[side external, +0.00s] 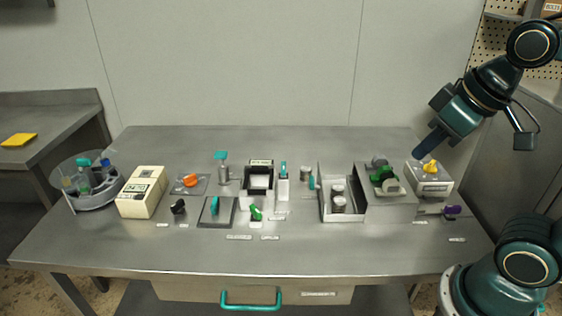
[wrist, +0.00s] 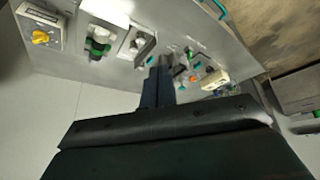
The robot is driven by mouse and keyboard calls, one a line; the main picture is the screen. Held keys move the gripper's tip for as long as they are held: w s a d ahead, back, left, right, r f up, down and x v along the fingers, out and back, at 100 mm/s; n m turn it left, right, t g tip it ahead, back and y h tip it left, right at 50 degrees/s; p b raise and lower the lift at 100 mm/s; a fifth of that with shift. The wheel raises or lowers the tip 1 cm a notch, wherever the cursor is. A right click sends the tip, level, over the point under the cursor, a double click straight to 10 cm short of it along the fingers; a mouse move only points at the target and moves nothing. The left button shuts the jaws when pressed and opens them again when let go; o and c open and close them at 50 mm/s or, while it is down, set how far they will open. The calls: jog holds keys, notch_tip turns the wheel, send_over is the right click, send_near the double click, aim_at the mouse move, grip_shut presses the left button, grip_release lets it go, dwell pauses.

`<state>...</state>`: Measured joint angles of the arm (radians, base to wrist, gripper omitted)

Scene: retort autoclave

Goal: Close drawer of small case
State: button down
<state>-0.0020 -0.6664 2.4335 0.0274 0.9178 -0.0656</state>
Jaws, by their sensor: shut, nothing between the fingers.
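The case (wrist: 108,12) and the drawer (wrist: 126,47) also show in the wrist view. My gripper (side external: 419,155) is shut and empty, raised above the right back of the bench, to the right of the case and apart from it. Its fingers (wrist: 159,66) show in the wrist view.
A white box with a yellow knob (side external: 431,168) stands right of the case, just under my gripper. A small lidded jar (side external: 305,174) is near the drawer handle. Several devices fill the bench's middle and left. The bench's front strip (side external: 180,255) is clear.

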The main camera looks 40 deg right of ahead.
aim_at(342, 188)
jog(key=w+d+n+g+h, duration=0.1)
jog(key=w+n+g, duration=0.1)
jog(key=w, duration=0.7)
jog(key=w+d+n+g, duration=0.1)
jog(key=w+d+n, duration=0.1)
jog(key=w, duration=0.7)
jog(key=w+f+n+g, duration=0.4)
jog(key=w+f, duration=1.1)
jog(key=f, duration=0.1)
jog(key=shift+d+f+n+h, duration=0.3)
jog(key=shift+d+f+h, duration=0.05)
jog(key=shift+h, duration=0.05)
jog(key=shift+x, duration=4.95)
jog(key=shift+s, duration=0.15)
jog(key=s+d, duration=0.8)
jog(key=shift+s+d, duration=0.1)
jog(key=shift+s, duration=0.05)
